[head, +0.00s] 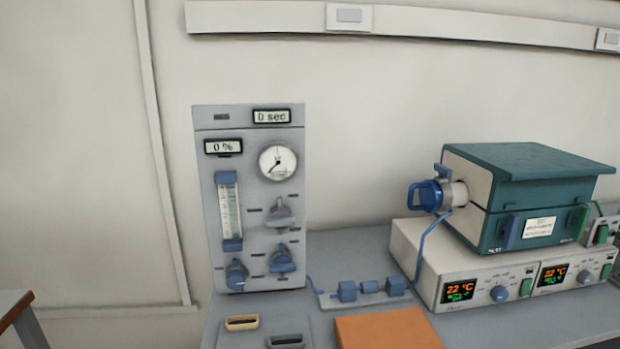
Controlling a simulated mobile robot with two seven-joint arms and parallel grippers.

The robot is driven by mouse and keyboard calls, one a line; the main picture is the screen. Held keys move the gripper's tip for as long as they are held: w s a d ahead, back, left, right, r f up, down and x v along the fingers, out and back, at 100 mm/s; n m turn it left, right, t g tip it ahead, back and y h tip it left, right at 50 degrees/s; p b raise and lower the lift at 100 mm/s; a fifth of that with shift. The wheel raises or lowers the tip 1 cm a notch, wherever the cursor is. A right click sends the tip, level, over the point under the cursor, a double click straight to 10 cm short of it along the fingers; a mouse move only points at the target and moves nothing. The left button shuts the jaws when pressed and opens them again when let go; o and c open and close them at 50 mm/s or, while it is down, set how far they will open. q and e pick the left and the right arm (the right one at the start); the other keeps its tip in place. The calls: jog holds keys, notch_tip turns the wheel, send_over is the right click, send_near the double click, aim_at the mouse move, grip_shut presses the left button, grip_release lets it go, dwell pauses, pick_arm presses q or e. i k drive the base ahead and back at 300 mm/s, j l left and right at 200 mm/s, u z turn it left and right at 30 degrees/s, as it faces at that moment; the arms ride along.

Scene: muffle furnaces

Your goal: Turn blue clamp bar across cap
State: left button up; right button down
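The teal-topped muffle furnace (535,195) stands at the right on a pale control base (435,249). A cap with a blue ring handle (425,196) sits at the end of the short tube on the furnace's left side. A small blue clamp bar (442,171) shows at the top of that tube end. Its exact angle across the cap is too small to tell. A blue hose (425,243) runs down from the tube end. Neither of my grippers is in view.
A grey gas panel (253,200) with gauge and knobs stands left of the furnace.

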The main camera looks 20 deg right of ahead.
aim_at(443, 170)
jog(key=z, duration=1.55)
